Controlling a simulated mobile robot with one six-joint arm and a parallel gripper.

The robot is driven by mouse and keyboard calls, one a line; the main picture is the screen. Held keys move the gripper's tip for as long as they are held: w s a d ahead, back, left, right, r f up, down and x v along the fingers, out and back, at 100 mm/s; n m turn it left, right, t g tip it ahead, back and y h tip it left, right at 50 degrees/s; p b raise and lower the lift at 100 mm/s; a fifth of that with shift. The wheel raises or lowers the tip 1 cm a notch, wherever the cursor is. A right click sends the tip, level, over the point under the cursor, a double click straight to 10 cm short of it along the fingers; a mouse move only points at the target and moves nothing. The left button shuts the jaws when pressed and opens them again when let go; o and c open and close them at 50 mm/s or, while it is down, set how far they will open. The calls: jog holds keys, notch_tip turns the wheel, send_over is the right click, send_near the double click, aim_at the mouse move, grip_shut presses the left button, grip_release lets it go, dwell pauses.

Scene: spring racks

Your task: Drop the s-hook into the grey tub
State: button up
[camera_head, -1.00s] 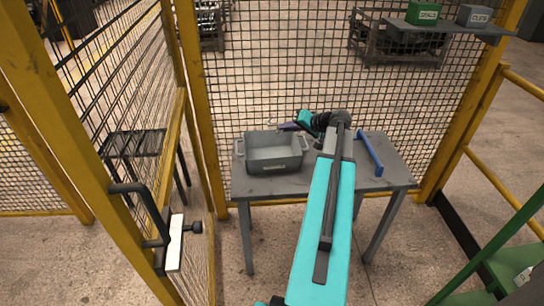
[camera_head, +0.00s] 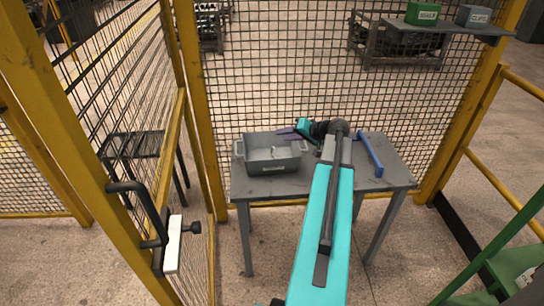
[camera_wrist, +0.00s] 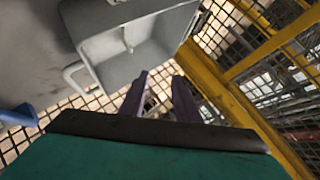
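The grey tub (camera_head: 275,168) stands on the left part of the table. A small pale piece, which looks like the s-hook (camera_head: 273,152), is inside the tub. It also shows in the wrist view (camera_wrist: 127,38), against the tub's inner grey surface; its full shape is too small to tell. My gripper (camera_head: 286,131) is at the back right of the tub, near its rim. In the wrist view my two purple fingers (camera_wrist: 159,77) are apart with nothing between them, beside the tub wall (camera_wrist: 135,66).
A blue bar-shaped thing (camera_head: 370,154) lies on the table (camera_head: 240,190) to the right of my arm. Yellow-framed mesh fencing (camera_head: 200,100) stands behind and left. A shelf at upper right holds a green bin (camera_head: 422,14) and a grey bin (camera_head: 474,15).

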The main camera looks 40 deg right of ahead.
jog(key=shift+s, duration=0.15)
jog(key=b+v, duration=0.3)
jog(key=v, duration=1)
jog(key=shift+s+r, duration=0.2)
jog(key=shift+r, duration=0.05)
jog(key=shift+s, duration=0.1)
dwell(0.6)
